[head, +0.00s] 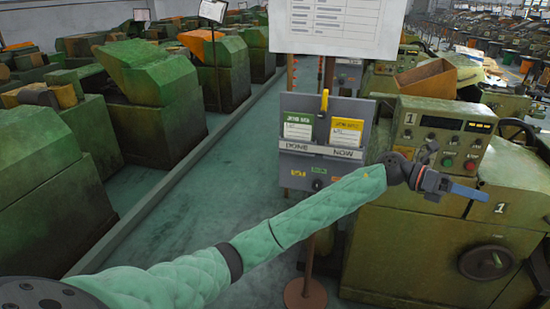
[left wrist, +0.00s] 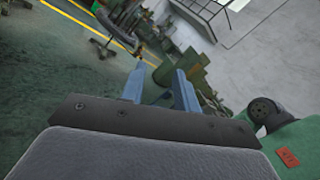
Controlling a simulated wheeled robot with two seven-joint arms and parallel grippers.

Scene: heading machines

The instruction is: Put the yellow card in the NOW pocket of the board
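The board (head: 317,153) stands on a post left of the near machine, with two pockets labelled DONE and NOW. The yellow card (head: 346,132) stands upright in the right pocket, above the NOW label (head: 346,154). A green card (head: 298,127) stands above the DONE label. My left gripper (head: 474,189) is right of the board, in front of the green machine, apart from both cards. In the left wrist view, its blue fingers (left wrist: 161,74) are spread with nothing seen between them. My right gripper is not in view.
A green machine (head: 440,230) with a control panel and handwheel stands right of the board. A white sign (head: 325,25) hangs above the board. A row of green machines (head: 150,75) lines the left. Open floor (head: 200,200) lies between.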

